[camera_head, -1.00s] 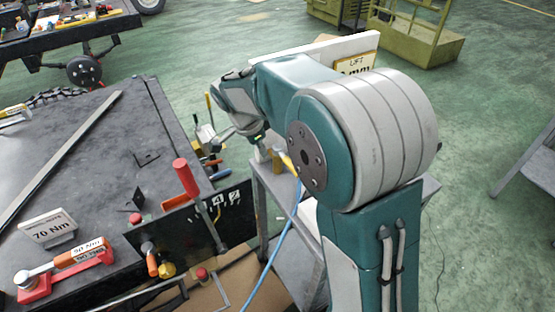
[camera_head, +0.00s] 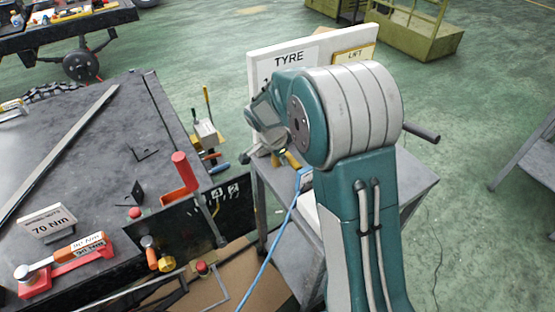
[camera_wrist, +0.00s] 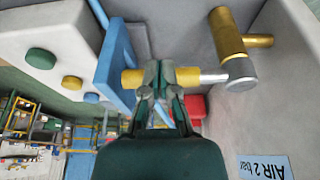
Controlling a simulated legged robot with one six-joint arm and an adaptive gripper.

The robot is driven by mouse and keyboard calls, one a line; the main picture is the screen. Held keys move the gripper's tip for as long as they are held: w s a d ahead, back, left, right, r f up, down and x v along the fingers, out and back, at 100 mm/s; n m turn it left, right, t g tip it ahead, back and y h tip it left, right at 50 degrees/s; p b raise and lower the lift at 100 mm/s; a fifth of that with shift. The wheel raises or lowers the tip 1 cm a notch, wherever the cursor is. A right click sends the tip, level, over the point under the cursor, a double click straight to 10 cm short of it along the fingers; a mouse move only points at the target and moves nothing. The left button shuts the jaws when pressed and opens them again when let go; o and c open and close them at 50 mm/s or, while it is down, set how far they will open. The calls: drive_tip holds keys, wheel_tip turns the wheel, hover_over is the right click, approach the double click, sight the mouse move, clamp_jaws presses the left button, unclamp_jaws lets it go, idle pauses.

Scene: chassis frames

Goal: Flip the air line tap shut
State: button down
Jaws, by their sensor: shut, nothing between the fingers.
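In the wrist view the air line tap has a brass body (camera_wrist: 228,34), a silver pivot end (camera_wrist: 240,75) and a lever (camera_wrist: 187,77) with a yellow grip and silver stem. The lever points left from the pivot. My gripper (camera_wrist: 162,66) is shut and empty, its fingertips in front of the yellow grip and hiding its middle. I cannot tell whether they touch it. In the head view my gripper (camera_head: 279,157) is low beside yellow parts on a grey stand (camera_head: 410,176); my arm hides much of this area.
A blue plate (camera_wrist: 116,60) and a red block (camera_wrist: 194,108) are close to my fingers. A TYRE board (camera_head: 315,52) stands behind my arm. A blue hose (camera_head: 277,245) hangs from the stand. The workbench (camera_head: 85,150) is at left.

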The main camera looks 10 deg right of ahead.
drive_tip(key=shift+d, duration=0.1)
idle(0.3)
drive_tip(key=shift+d+n, duration=0.2)
drive_tip(key=shift+n, duration=0.2)
drive_tip(key=shift+d, duration=0.2)
drive_tip(key=n, duration=0.1)
drive_tip(key=d+n, duration=0.1)
drive_tip(key=d+n+t, duration=0.1)
drive_tip(key=shift+w+d+n+y, duration=0.25)
drive_tip(key=shift+w+n+y, duration=0.05)
drive_tip(key=w+d+n+t+y, duration=0.1)
drive_tip(key=w+d+n+y, duration=0.2)
drive_tip(key=w+d+n, duration=0.2)
drive_tip(key=shift+w+d+n, duration=0.35)
drive_tip(key=shift+w+n, duration=1.45)
drive_tip(key=shift+n, duration=2)
drive_tip(key=shift+w, duration=0.1)
